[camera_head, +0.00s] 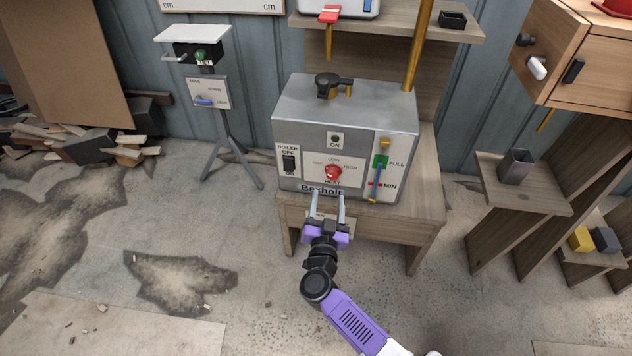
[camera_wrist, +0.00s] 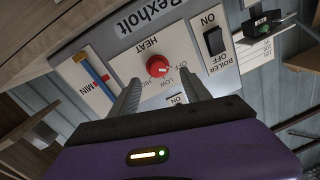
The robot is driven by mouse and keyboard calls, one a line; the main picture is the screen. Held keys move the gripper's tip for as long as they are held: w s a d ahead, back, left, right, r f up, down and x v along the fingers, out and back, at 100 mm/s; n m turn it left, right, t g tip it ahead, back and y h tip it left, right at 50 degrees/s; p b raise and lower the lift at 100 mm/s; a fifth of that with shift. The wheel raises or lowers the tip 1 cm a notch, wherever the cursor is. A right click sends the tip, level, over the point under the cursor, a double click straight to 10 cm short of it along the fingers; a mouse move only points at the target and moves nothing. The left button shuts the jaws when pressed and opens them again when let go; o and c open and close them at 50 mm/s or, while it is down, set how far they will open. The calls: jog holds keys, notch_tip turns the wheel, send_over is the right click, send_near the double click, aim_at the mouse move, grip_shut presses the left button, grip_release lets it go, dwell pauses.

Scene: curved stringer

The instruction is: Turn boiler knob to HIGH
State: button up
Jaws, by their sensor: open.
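The red heat knob (camera_head: 333,172) sits on the front panel of the grey boiler (camera_head: 345,105), with OFF at its left, LOW above and HIGH at its right. It also shows in the wrist view (camera_wrist: 157,66), where the panel appears upside down. I cannot tell clearly which label its pointer faces. My gripper (camera_head: 327,198) is open and empty, just below and in front of the knob. In the wrist view the two fingers (camera_wrist: 159,85) point towards the knob, one on each side in the picture, and are apart from it.
A black boiler OFF/ON switch (camera_head: 289,163) is left of the knob. The boiler stands on a wooden bench (camera_head: 425,205). The floor in front is mostly clear.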

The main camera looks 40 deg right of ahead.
aim_at(332, 177)
jog(key=b+x, duration=0.1)
jog(key=x, duration=0.3)
jog(key=b+x, duration=0.1)
jog(key=x, duration=0.2)
jog(key=shift+d+r+b, duration=0.1)
jog(key=shift+d+b, duration=0.3)
jog(key=shift+d, duration=0.15)
grip_shut()
